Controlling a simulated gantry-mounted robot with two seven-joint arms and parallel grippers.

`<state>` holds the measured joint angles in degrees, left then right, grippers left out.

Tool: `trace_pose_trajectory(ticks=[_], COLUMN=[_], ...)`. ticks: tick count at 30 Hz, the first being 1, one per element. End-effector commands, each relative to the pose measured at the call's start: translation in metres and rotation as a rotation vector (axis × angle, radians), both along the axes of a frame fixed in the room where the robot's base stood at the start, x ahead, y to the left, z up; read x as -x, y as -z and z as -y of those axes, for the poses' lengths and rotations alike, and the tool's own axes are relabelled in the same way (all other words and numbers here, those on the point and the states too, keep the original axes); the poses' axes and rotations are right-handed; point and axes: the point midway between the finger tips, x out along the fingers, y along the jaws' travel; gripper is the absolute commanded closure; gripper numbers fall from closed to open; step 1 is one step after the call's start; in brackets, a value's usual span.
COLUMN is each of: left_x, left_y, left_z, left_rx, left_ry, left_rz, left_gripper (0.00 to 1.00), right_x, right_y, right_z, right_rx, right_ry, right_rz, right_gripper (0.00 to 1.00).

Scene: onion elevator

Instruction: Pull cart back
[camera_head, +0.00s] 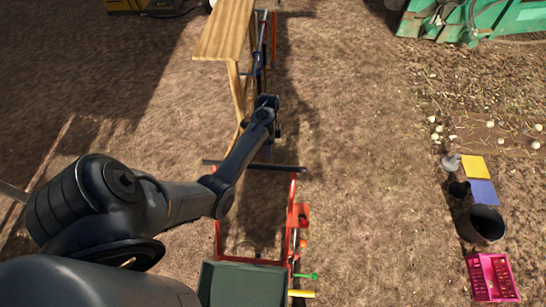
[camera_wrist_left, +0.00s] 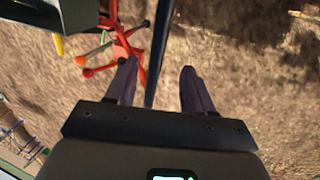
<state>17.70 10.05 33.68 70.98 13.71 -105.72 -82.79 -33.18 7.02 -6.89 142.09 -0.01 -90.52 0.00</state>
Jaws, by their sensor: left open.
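The cart (camera_head: 293,215) is a red frame on the ground at the bottom middle of the head view, with a dark crossbar (camera_head: 289,168) at its far end. My left gripper (camera_head: 267,152) points down at this bar; my arm partly hides it. In the left wrist view, my left gripper (camera_wrist_left: 157,76) is open, with a dark bar (camera_wrist_left: 159,45) running between its two fingers. I cannot tell whether the fingers touch it. Red parts of the cart (camera_wrist_left: 125,42) show to the left there. My right gripper is not in view.
A dark green box (camera_head: 245,283) sits at the cart's near end. A wooden table (camera_head: 224,30) stands beyond the bar. On the right are a black bucket (camera_head: 486,224), a pink crate (camera_head: 492,277) and scattered onions. The ground between is clear.

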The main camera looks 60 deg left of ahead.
Motion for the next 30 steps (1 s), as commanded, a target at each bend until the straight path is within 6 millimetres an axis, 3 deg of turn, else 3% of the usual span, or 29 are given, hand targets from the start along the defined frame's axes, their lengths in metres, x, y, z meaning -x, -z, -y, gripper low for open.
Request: trace_pose_trajectory(ticks=[15, 21, 30], left_x=[0.011, 0.013, 0.014], left_y=[0.075, 0.088, 0.09], left_z=[0.017, 0.02, 0.02], left_rx=[0.0, -0.001, -0.002], left_ry=[-0.001, 0.0, 0.0], left_rz=[0.0, 0.001, 0.001], left_gripper=[0.48, 0.48, 0.48], right_x=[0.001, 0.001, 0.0], right_y=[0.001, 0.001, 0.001], right_z=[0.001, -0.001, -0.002], right_rx=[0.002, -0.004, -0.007], right_ry=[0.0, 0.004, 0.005], right_rz=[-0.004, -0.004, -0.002], right_gripper=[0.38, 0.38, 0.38])
